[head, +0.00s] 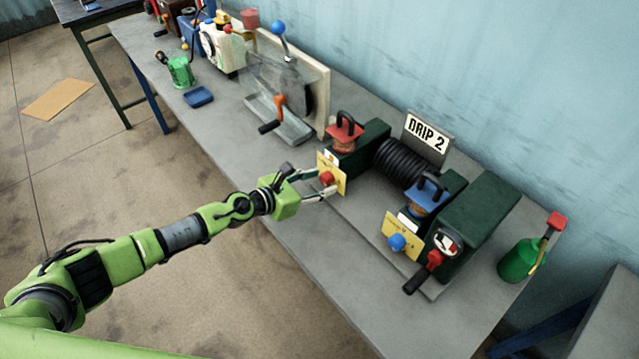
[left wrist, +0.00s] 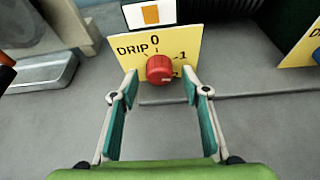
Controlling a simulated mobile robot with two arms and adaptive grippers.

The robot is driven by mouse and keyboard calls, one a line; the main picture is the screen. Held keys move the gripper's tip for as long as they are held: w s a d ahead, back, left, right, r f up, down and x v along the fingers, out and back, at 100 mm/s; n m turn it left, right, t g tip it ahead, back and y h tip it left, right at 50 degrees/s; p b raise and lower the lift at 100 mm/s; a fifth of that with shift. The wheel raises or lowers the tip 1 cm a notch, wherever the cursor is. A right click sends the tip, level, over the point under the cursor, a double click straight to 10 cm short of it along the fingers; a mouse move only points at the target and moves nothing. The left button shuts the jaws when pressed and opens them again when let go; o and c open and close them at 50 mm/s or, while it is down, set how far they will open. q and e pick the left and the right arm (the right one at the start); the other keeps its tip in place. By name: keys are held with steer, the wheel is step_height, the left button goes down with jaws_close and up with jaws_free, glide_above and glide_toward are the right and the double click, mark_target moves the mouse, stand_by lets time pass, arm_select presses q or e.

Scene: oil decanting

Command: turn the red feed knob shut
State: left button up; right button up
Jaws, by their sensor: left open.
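The red feed knob (head: 327,178) sits on the front of a yellow dial plate (head: 338,186) on the left part of the DRIP 2 machine. In the left wrist view the red knob (left wrist: 160,68) stands on the yellow plate (left wrist: 186,42), marked DRIP, 0 and 1; a mark at its lower right is partly hidden. A pale line shows on the knob's lower face. My left gripper (head: 312,184) is open, its fingers (left wrist: 160,82) pointing at the plate with the knob between and just beyond the tips. I cannot tell whether either finger touches it. My right gripper is not in view.
A blue knob (head: 397,242) on another yellow plate, a crank (head: 424,272) and a green oil can (head: 522,260) are to the right. A second crank machine (head: 280,95) and a blue tray (head: 199,96) stand left on the grey bench (head: 225,150).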

arm_select(q)
steer(key=shift+w+d, duration=0.1)
steer(key=shift+w, duration=0.05)
steer(key=c, duration=1.1)
steer(key=shift+f, duration=0.1)
